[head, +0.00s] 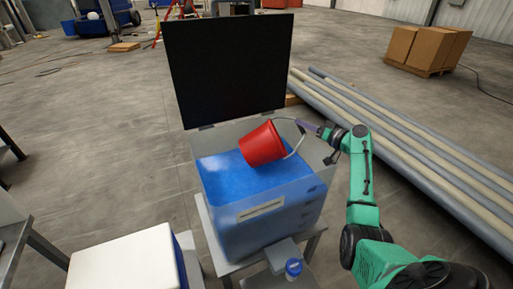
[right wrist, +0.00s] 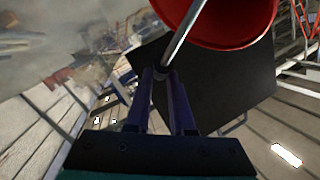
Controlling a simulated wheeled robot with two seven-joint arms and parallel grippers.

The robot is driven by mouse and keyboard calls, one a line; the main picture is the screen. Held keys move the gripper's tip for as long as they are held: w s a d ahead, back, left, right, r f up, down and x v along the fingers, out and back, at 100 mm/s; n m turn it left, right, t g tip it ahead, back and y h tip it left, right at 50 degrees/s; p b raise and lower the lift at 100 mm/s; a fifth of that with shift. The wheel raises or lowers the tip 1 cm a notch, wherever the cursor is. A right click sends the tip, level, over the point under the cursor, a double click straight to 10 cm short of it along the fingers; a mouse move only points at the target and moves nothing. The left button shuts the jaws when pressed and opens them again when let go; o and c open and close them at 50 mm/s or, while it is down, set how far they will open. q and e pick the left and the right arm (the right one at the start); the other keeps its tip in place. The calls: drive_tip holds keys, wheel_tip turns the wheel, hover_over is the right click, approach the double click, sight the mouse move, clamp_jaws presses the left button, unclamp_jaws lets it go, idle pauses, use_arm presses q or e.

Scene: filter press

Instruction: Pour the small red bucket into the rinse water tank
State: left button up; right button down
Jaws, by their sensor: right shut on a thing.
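The small red bucket (head: 262,145) hangs tilted above the open rinse water tank (head: 265,215), its bottom toward the left and its mouth toward the right. The tank is translucent with blue water inside, and its black lid (head: 228,68) stands up at the back. My right gripper (head: 303,125) is shut on the bucket's metal handle, to the right of the bucket. In the right wrist view the handle runs between the purple fingers (right wrist: 170,95) and the red bucket (right wrist: 222,20) shows at the top. The bucket's inside is hidden in the head view. My left gripper is out of view.
The tank stands on a grey stand (head: 218,256). Floor at left is mostly clear.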

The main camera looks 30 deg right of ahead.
drive_tip(key=shift+s+d+f+m, duration=0.15)
drive_tip(key=shift+d+m, duration=0.15)
idle(0.4)
